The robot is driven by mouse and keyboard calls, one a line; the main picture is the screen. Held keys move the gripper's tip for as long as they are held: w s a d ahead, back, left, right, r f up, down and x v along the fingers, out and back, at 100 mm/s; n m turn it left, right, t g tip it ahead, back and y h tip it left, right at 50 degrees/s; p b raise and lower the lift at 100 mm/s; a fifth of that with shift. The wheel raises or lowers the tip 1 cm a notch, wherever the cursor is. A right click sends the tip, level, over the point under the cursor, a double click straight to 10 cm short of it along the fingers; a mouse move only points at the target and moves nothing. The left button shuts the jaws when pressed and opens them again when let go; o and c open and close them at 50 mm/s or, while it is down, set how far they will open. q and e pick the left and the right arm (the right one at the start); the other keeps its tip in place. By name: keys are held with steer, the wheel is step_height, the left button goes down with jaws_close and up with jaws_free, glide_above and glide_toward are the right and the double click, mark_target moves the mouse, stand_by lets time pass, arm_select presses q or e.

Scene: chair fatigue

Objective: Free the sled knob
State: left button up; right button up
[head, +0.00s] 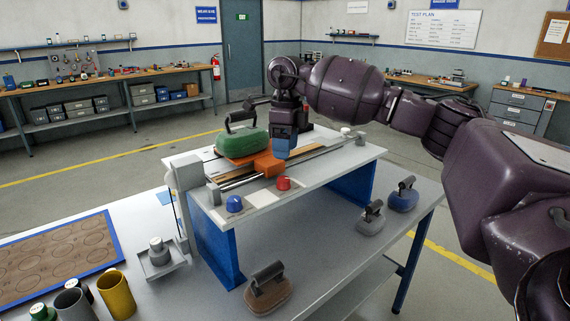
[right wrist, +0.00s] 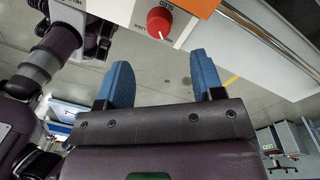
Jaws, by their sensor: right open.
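The red knob (right wrist: 160,22) shows in the right wrist view on a pale panel with "SLED" and "LOCK" lettering, beside an orange part (right wrist: 194,6). In the head view the orange sled (head: 266,163) sits on the rail, and a red knob (head: 284,183) stands at the shelf's front edge. I cannot tell for certain that both views show the same knob. My right gripper (head: 283,150) points down close to the sled. In the right wrist view its blue fingers (right wrist: 160,72) are apart and empty, with the knob beyond their tips. My left gripper is out of view.
A green weight with a handle (head: 242,141) sits by the sled. A blue knob (head: 234,203) stands left of the red one. Brown (head: 268,292), grey (head: 369,222) and blue (head: 404,198) handled weights stand on the lower table. Cups (head: 116,293) stand at front left.

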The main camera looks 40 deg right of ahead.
steer(key=shift+d+r, duration=0.1)
steer(key=shift+r, duration=1.3)
